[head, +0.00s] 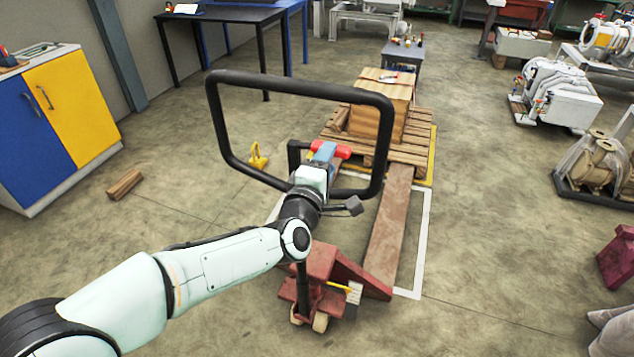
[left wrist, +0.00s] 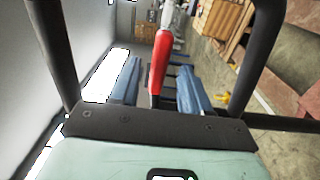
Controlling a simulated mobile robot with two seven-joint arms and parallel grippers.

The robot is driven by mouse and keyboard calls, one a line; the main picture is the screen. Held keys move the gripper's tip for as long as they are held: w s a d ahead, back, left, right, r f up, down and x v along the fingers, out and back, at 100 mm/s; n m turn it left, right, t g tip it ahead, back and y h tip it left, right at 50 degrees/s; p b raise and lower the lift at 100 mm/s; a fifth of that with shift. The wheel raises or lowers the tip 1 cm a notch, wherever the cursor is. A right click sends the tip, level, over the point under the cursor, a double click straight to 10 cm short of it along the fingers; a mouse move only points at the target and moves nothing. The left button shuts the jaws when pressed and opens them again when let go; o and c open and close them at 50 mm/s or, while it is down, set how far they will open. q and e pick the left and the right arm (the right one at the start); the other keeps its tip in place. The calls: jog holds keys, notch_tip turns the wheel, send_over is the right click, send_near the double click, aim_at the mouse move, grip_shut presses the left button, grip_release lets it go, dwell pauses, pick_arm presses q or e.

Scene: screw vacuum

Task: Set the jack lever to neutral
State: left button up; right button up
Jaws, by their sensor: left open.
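The red pallet jack (head: 320,262) stands on the floor, its fork under a wooden pallet. A large black loop-shaped handle frame (head: 295,82) rises above it; black bars also show at both sides of the left wrist view (left wrist: 262,50). The jack lever (head: 335,150) has a red grip, which stands out between my fingers in the left wrist view (left wrist: 158,65). My left gripper (head: 324,152) has blue fingers and is open, one finger on each side of the red grip. Contact cannot be told. My left wrist hides part of the jack's column. My right gripper is not in view.
The pallet (head: 408,148) carries a wooden crate (head: 372,118). A blue and yellow cabinet (head: 72,108) stands at the left, with a wooden block (head: 124,184) on the floor near it. Machines (head: 555,92) stand at the right.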

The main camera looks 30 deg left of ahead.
pick_arm(q)
jog(key=v, duration=0.7)
jog(key=shift+b, duration=0.3)
jog(key=d+f+m+g+h+p, duration=0.1)
jog(key=d+f+m+g+p, duration=0.15)
jog(key=f, duration=0.85)
jog(key=s+d+f+m+g+h+p, duration=0.1)
jog(key=f+m+g+h+p, duration=0.2)
jog(key=f, duration=0.7)
jog(key=d+f+m+g+p, duration=0.1)
jog(key=f+m+g, duration=0.25)
jog(key=f, duration=0.75)
jog(key=s+d+f+m+g+h+p, duration=0.1)
jog(key=s+d+f+m+g, duration=0.1)
jog(key=s+f, duration=0.3)
jog(key=s+d+f+m+g+h+p, duration=0.1)
jog(key=s+d+f+m+g+p, duration=0.1)
jog(key=s, duration=0.9)
jog(key=s+d+f+m+g+h+p, duration=0.1)
jog(key=s+d+f+m+g, duration=0.2)
jog(key=s+f, duration=0.6)
jog(key=d+g, duration=0.2)
jog(key=d, duration=0.1)
jog(key=shift+m+g+h, duration=0.3)
